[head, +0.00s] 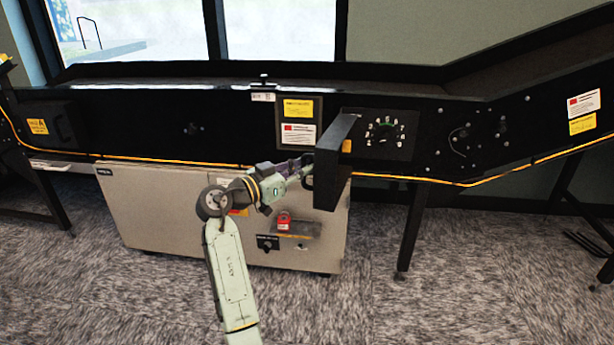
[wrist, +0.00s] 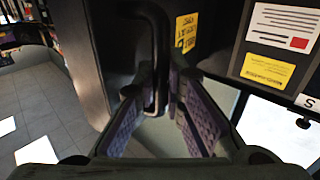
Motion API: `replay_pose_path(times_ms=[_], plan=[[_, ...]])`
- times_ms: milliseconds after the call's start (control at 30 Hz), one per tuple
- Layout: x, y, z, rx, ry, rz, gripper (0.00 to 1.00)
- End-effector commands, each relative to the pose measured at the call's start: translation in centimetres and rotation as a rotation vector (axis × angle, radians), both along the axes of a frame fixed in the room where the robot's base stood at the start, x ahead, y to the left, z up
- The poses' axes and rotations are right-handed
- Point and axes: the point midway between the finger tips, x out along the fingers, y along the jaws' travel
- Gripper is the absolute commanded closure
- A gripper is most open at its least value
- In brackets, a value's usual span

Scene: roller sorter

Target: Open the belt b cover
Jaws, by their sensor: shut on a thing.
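A black cover (head: 331,187) stands swung out from the front of the sorter, beside an uncovered round dial (head: 385,135). The cover also shows in the wrist view (wrist: 110,62), with a yellow label (wrist: 186,32) too blurred to read. A black bar handle (wrist: 160,45) is on the cover's face. My gripper (head: 303,168) is at the cover's left side. In the wrist view my gripper (wrist: 156,98) has its purple pads on either side of the handle and is shut on it. The head view hides the grip itself.
Another black cover (head: 50,122) with a yellow label sits at the far left of the sorter. A yellow cable (head: 440,181) runs along the frame. The carpet (head: 480,280) in front is clear.

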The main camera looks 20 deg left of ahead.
Motion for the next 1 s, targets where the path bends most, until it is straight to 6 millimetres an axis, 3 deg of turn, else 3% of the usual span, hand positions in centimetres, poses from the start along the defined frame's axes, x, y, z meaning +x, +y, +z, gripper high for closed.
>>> replay_pose_path(times_ms=[433,467,600,1000], plan=[[0.14,-0.03,-0.11,-0.002,0.004,-0.01,1.0],[0.14,-0.04,-0.11,-0.002,0.004,-0.01,0.88],[0.13,-0.03,-0.1,-0.001,0.003,-0.01,0.8],[-0.67,0.65,-0.06,-0.001,0.002,-0.007,0.8]])
